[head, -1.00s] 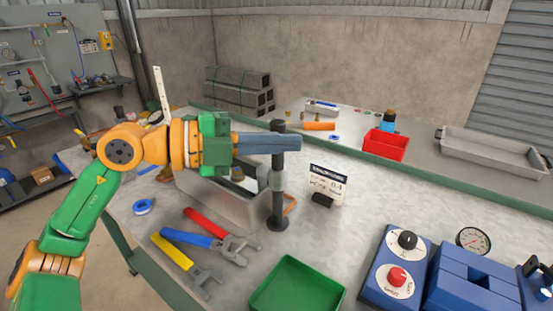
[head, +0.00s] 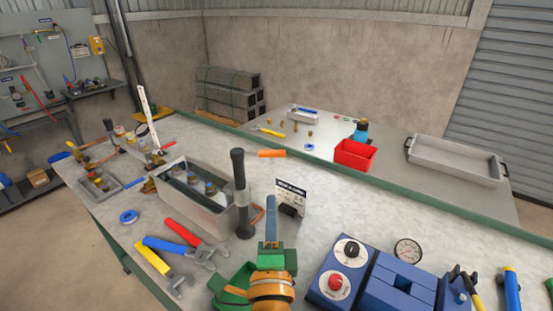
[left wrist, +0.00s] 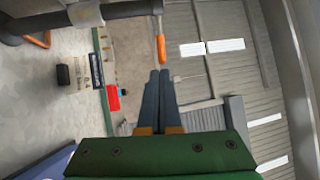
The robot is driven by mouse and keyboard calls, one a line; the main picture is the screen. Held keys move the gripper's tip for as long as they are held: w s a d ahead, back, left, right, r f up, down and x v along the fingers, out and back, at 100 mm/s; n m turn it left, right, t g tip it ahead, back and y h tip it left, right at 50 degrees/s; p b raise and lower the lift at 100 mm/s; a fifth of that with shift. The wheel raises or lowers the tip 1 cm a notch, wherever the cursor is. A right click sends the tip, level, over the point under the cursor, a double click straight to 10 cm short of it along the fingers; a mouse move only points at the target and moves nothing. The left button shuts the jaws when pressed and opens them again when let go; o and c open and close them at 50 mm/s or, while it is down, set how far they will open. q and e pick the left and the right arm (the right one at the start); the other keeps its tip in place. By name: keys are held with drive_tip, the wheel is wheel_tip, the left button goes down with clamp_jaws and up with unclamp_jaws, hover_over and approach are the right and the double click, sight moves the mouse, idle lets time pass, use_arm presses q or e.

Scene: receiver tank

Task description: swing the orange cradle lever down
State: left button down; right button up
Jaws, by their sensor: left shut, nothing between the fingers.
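The orange lever grip (head: 271,153) sticks out to the right from near the top of a dark upright post (head: 241,195), roughly level. In the left wrist view the orange grip (left wrist: 161,48) shows just beyond my fingertips, at the end of the sideways-lying post (left wrist: 125,10). My left gripper (head: 271,200) is shut and empty, in front of and below the grip, apart from it in the head view. It shows in the left wrist view too (left wrist: 160,75). My right gripper is not in view.
A grey metal box (head: 205,212) with fittings stands left of the post. A small sign (head: 290,197) stands to the right.

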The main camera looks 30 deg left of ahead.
sight(273, 156)
use_arm(q)
drive_tip(key=p+x, duration=0.1)
drive_tip(key=x, duration=0.4)
drive_tip(key=p+x, duration=0.2)
drive_tip(key=x, duration=0.3)
drive_tip(key=shift+w+d+r+p, duration=0.1)
drive_tip(key=shift+w+r+p, duration=0.05)
drive_tip(key=shift+r+p, duration=0.15)
drive_tip(key=shift+w+a, duration=0.25)
drive_tip(key=shift+w, duration=0.2)
drive_tip(key=shift+f, duration=0.1)
drive_tip(key=shift+w+n+g+y+b, duration=0.45)
drive_tip(key=shift+w+y+b, duration=0.4)
drive_tip(key=shift+b, duration=0.4)
